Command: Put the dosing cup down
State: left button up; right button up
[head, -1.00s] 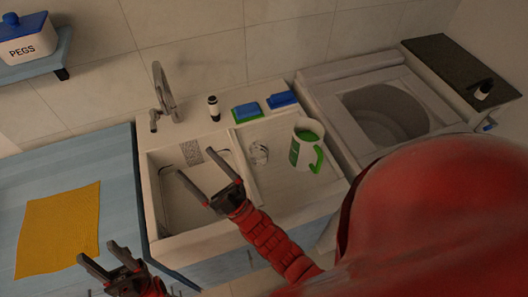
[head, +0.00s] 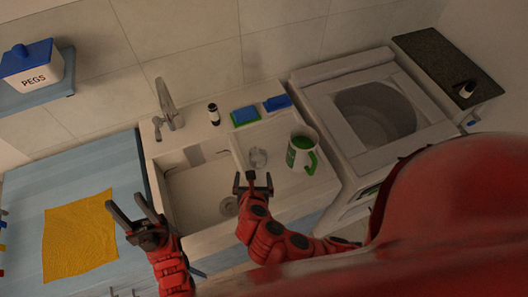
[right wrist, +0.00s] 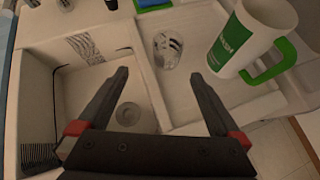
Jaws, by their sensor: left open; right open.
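The dosing cup looks like a small clear cup (head: 258,158) standing on the white ledge right of the sink basin. It also shows in the right wrist view (right wrist: 168,50), beyond the fingertips. My right gripper (head: 254,178) is open, just in front of the cup in the head view. In the right wrist view its jaws (right wrist: 160,74) are apart with nothing between them, and the cup looks clear of them. My left gripper (head: 128,203) is open and empty, left of the sink near the blue counter.
A white and green jug (head: 302,149) stands right of the cup. Sponges (head: 246,116), a blue block (head: 277,103) and a small dark bottle (head: 214,114) line the back rim by the tap (head: 166,103). The basin (head: 195,195) looks empty. A yellow cloth (head: 78,237) lies left.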

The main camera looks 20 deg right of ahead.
aim_at(257, 161)
jog(key=shift+h, duration=0.3)
jog(key=b+x, duration=0.6)
jog(key=b, duration=0.1)
jog(key=b+x, duration=0.3)
jog(key=b, duration=0.1)
jog(key=shift+s+d+f, duration=0.2)
jog(key=shift+d+f, duration=0.25)
jog(key=shift+w+d+f, duration=0.2)
jog(key=shift+w+d, duration=0.1)
jog(key=shift+w, duration=0.5)
jog(key=shift+w+d+f, duration=0.1)
jog(key=shift+w+f, duration=0.15)
jog(key=shift+w, duration=0.05)
jog(key=shift+w+d+f+p, duration=0.2)
jog(key=shift+w+f+p, duration=0.2)
jog(key=shift+p, duration=0.4)
jog(key=p+x, duration=0.1)
jog(key=x, duration=0.2)
jog(key=shift+s+f, duration=0.15)
jog(key=shift+f, duration=0.1)
jog(key=shift+w+d+f, duration=0.1)
jog(key=shift+w+f, duration=0.2)
jog(key=shift+f, duration=0.05)
jog(key=c, duration=1.4)
